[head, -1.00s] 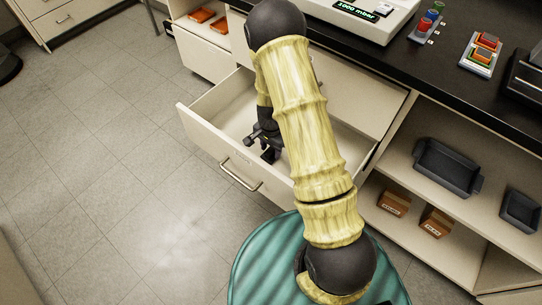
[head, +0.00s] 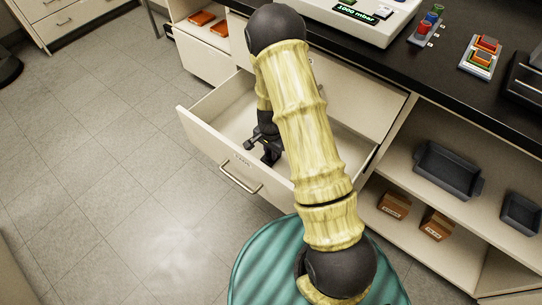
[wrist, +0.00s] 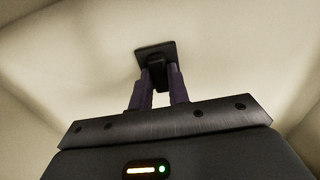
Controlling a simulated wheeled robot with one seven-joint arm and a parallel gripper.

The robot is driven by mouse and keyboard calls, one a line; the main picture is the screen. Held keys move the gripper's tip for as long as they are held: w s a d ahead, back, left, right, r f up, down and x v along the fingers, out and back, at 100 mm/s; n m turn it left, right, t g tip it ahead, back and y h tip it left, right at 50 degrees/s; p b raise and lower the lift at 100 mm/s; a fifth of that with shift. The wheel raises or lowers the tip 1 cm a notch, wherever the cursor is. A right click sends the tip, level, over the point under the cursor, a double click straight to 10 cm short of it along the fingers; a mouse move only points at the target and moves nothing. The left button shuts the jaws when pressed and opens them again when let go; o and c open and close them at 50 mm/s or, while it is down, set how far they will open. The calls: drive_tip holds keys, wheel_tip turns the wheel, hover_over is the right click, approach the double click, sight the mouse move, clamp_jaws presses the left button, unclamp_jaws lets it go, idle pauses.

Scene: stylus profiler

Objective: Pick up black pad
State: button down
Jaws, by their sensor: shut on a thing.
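The black pad (wrist: 172,48) shows in the wrist view as a dark, flat square with a small raised block in its middle. My gripper (wrist: 160,78) is shut on that raised block, with one finger at each side of it. The pad is over the pale floor of the open drawer; I cannot tell whether it touches it. In the head view my gripper (head: 268,152) is down inside the open drawer (head: 222,146), and the pad is hard to make out there against the dark fingers.
The drawer walls surround my gripper, with the handled front (head: 240,175) nearest. A black worktop (head: 440,70) with an instrument (head: 375,22) lies above. Open shelves at the right hold dark trays (head: 447,170) and small brown boxes (head: 394,204). Floor at the left is clear.

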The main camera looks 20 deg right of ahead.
wheel_tip(320, 180, up, 10)
drive_tip(key=p, duration=0.3)
idle(0.6)
drive_tip(key=c, duration=2.1)
unclamp_jaws()
clamp_jaws()
wheel_tip(320, 180, up, 37)
drive_tip(key=n+p, duration=1)
drive_tip(key=p, duration=3.5)
drive_tip(key=shift+n, duration=0.4)
